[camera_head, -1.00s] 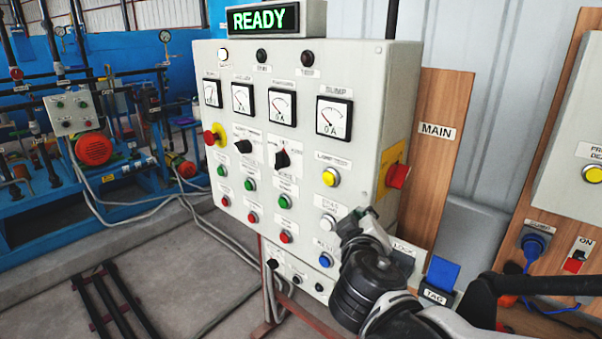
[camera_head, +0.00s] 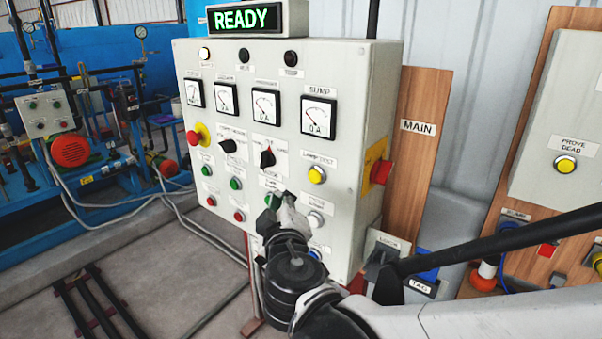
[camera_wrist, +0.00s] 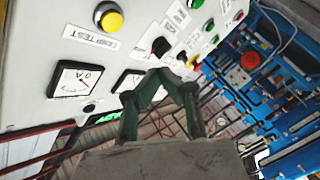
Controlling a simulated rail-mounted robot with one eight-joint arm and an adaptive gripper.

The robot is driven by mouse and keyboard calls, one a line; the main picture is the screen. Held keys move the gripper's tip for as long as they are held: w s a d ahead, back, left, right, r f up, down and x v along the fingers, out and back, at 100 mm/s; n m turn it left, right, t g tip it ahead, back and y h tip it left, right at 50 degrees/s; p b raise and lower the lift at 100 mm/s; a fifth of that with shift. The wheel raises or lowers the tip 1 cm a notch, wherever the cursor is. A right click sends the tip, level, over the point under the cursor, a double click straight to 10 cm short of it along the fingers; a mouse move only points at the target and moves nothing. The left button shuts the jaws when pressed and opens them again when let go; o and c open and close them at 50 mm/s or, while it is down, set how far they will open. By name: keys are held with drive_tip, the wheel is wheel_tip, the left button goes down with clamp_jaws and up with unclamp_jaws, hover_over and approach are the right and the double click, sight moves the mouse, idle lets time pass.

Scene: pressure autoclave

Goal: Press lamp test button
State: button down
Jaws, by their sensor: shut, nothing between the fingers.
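The lamp test button (camera_head: 316,174) is yellow, on the right side of the grey control panel (camera_head: 345,100), under a LAMP TEST label. In the wrist view the yellow button (camera_wrist: 109,18) is near the top left, beside its label. My gripper (camera_head: 277,198) is shut and empty. In the head view it appears below and left of the yellow button, in front of the lower buttons, covering some of them. In the wrist view its fingers (camera_wrist: 163,75) meet, and the button is up and left of them, apart from them.
A black selector knob (camera_head: 267,157) is left of the button, and a white button (camera_head: 315,219) is below it. A red emergency stop (camera_head: 194,138) is at the panel's left. A red switch (camera_head: 381,172) is on its right side. Another yellow button, PROVE DEAD (camera_head: 565,165), is far right.

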drive_tip(key=w+d, duration=0.5)
drive_tip(key=w, duration=0.1)
drive_tip(key=shift+w+d+b, duration=0.25)
drive_tip(key=shift+d+b, duration=0.05)
drive_tip(key=shift+b, duration=0.05)
drive_tip(key=shift+w+d, duration=0.1)
idle(1.4)
drive_tip(key=shift+w+d, duration=0.2)
drive_tip(key=shift+w+d, duration=0.3)
drive_tip(key=shift+w, duration=0.05)
idle(1.0)
idle(0.3)
drive_tip(key=shift+s+a, duration=0.55)
drive_tip(key=shift+s, duration=0.1)
drive_tip(key=shift+s+a, duration=0.1)
drive_tip(key=shift+s+a, duration=1.6)
drive_tip(key=shift+s, duration=0.2)
